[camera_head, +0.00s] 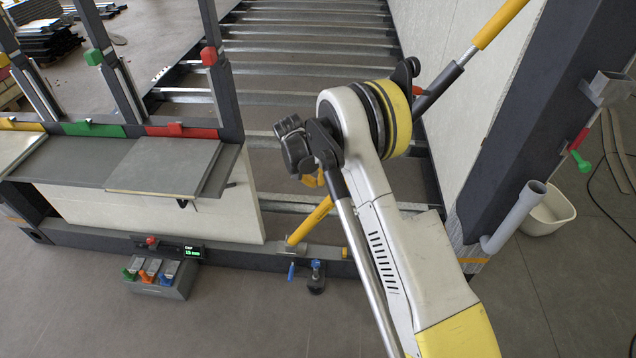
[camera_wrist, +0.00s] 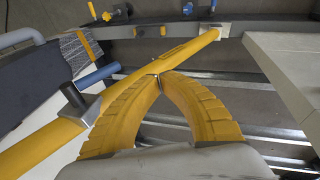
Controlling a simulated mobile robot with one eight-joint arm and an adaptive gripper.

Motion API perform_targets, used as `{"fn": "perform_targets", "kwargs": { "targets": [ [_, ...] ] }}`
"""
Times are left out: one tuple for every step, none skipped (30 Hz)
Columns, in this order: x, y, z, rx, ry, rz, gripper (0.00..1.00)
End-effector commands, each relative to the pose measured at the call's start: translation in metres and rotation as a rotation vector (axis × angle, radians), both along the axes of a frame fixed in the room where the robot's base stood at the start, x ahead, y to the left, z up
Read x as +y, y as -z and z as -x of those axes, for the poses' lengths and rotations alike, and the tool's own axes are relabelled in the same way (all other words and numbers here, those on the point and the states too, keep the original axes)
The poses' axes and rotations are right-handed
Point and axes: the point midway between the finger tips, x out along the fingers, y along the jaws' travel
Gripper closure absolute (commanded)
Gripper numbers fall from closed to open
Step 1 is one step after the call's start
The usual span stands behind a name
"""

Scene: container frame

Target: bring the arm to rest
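My gripper (camera_wrist: 158,79) shows in the wrist view as two yellow ribbed fingers that arch inward, with their tips together. The space between the fingers is empty; floor and metal rails show through it. A yellow diagonal brace (camera_wrist: 189,53) with a grey sleeve passes right at the fingertips; I cannot tell whether they touch it. In the head view my arm reaches up from the lower right and bends at a yellow-banded joint. It hides most of my gripper and the middle of the brace (camera_head: 497,22).
A dark post (camera_head: 560,110) with a grey pipe (camera_head: 515,215) stands at right, with a white tub (camera_head: 548,210) beside it. A grey panel (camera_head: 163,166) lies on the left ledge. A small box with coloured levers (camera_head: 160,278) stands on the floor. Front floor at left is open.

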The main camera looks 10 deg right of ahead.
Motion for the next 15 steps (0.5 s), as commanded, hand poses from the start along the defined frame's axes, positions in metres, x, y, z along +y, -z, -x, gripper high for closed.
{"fn": "perform_targets", "kwargs": {
  "targets": [
    [0.000, 0.000, 0.000, 0.000, 0.000, 0.000, 1.00],
    [0.000, 0.000, 0.000, 0.000, 0.000, 0.000, 1.00],
    [0.000, 0.000, 0.000, 0.000, 0.000, 0.000, 1.00],
    [0.000, 0.000, 0.000, 0.000, 0.000, 0.000, 1.00],
    [0.000, 0.000, 0.000, 0.000, 0.000, 0.000, 1.00],
    [0.000, 0.000, 0.000, 0.000, 0.000, 0.000, 1.00],
    [0.000, 0.000, 0.000, 0.000, 0.000, 0.000, 1.00],
    [0.000, 0.000, 0.000, 0.000, 0.000, 0.000, 1.00],
    [0.000, 0.000, 0.000, 0.000, 0.000, 0.000, 1.00],
    [0.000, 0.000, 0.000, 0.000, 0.000, 0.000, 1.00],
    [0.000, -0.002, 0.000, -0.001, 0.000, -0.001, 1.00],
    [-0.001, -0.007, 0.001, -0.003, -0.002, -0.003, 1.00],
    [-0.001, -0.012, 0.002, -0.005, -0.005, -0.005, 1.00],
    [-0.001, -0.019, 0.003, -0.009, -0.008, -0.008, 1.00],
    [-0.002, -0.032, 0.005, -0.015, -0.014, -0.014, 1.00]
  ]
}}
